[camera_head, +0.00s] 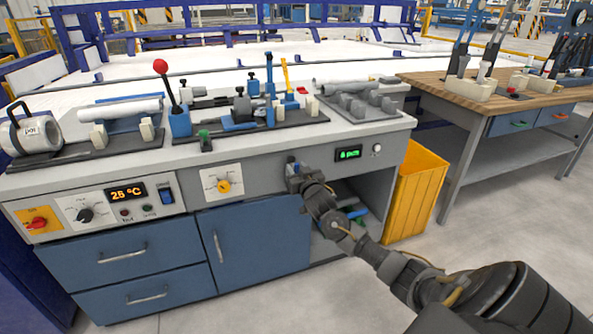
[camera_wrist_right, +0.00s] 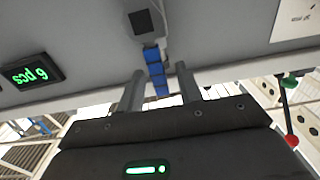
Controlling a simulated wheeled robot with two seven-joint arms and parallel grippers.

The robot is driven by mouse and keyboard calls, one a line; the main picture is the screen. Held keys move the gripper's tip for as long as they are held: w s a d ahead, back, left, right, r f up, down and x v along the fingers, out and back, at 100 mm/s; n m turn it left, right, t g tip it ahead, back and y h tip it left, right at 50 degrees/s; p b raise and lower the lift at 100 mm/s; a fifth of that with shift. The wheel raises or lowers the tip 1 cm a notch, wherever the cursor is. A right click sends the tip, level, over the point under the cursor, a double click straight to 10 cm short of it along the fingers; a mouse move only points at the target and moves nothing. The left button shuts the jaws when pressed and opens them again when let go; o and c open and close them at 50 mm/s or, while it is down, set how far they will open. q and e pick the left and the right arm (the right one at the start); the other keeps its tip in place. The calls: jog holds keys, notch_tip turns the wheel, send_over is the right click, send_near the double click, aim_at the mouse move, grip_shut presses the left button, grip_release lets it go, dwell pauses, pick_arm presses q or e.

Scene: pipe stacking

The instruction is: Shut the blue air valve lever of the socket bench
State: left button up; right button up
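The blue air valve lever (camera_wrist_right: 155,70) shows in the right wrist view on the bench's grey front panel, below a dark square fitting (camera_wrist_right: 144,21). In the head view, a small blue part of it (camera_head: 291,161) shows beside my right gripper (camera_head: 295,172), which hides most of it. In the wrist view my right gripper (camera_wrist_right: 160,88) has its fingers apart, one on each side of the lever. A gap shows on both sides, so the gripper is not closed on it. My left gripper is not in view.
The socket bench (camera_head: 275,152) carries fixtures and a red-knobbed lever (camera_head: 160,67) on top. A green counter display (camera_head: 348,154) is right of my gripper. A yellow bin (camera_head: 418,192) and a wooden-topped table (camera_head: 440,85) stand further right. Floor in front is clear.

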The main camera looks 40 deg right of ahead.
jog(key=shift+w+d, duration=0.1)
jog(key=shift+w, duration=0.15)
grip_shut()
dwell(0.3)
